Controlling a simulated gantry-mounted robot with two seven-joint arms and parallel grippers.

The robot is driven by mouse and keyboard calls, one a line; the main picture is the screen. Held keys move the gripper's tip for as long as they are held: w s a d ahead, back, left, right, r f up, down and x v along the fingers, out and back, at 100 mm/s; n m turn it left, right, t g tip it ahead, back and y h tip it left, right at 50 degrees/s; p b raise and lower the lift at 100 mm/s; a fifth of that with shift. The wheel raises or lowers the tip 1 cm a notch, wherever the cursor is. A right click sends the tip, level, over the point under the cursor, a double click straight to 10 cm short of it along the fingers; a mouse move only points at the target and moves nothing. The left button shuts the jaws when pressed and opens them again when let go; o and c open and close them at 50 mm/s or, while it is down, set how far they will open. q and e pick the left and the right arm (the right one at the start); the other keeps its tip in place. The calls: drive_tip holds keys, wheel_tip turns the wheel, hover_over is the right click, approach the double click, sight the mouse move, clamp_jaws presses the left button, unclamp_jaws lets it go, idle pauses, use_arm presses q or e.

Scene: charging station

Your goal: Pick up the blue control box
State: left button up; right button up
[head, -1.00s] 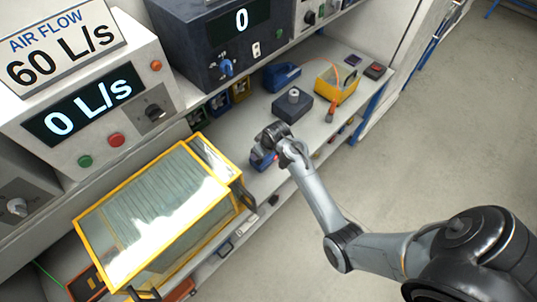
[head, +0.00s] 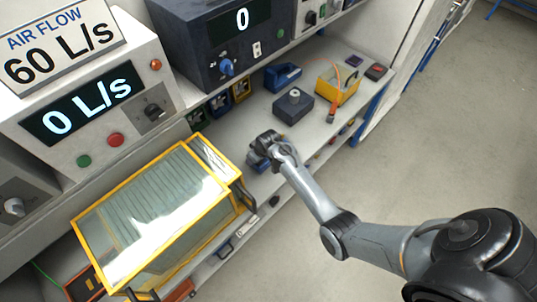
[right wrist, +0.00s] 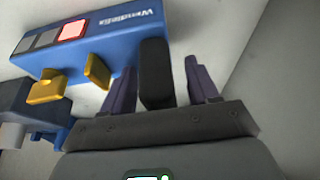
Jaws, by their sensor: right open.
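A blue control box (right wrist: 105,38) with a row of grey buttons, a lit pinkish-red button and yellow parts fills the upper left of the right wrist view. In the head view, a bit of blue (head: 257,162) shows on the bench beneath my right gripper (head: 262,143), which covers most of it. In the right wrist view my right gripper (right wrist: 160,85) is open, its two dark fingers pointing toward the box's right end. A black block (right wrist: 156,73) stands between the fingers; I cannot tell whether it belongs to the box. My left gripper is not in view.
A yellow-framed glass case (head: 118,173) stands left of the gripper. Behind it on the bench are a dark box with a knob (head: 293,106), another blue device (head: 283,77) and a yellow bin (head: 337,91). Instrument panels rise along the back. Open floor lies to the right.

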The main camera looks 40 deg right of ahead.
drive_tip(key=shift+c, duration=0.2)
clamp_jaws()
drive_tip(key=shift+r, duration=0.2)
